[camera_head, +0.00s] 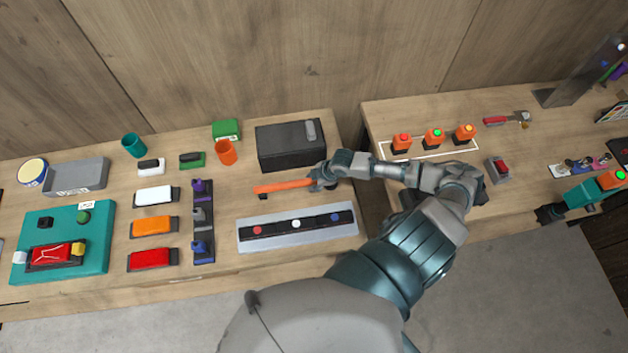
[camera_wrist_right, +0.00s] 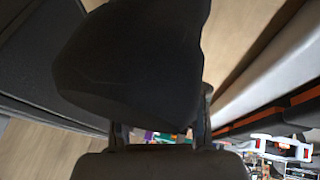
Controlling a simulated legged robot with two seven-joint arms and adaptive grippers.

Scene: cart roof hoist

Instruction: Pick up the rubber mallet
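The rubber mallet's orange handle (camera_head: 282,186) points left on the left table, between the black box and the grey tray. My right gripper (camera_head: 322,178) is at the right end of the handle, where the mallet head would be, and covers that part. In the right wrist view a large black block, which looks like the mallet head (camera_wrist_right: 135,60), fills the middle. The right gripper's fingers (camera_wrist_right: 160,135) stand apart and pass partly behind this block; whether they press on it I cannot tell. My left gripper is not in view.
A black box (camera_head: 289,145) stands just behind the handle. A grey tray with coloured buttons (camera_head: 298,237) lies in front. Orange button boxes (camera_head: 433,138) and a hammer (camera_head: 507,120) are on the right table. A gap separates the two tables.

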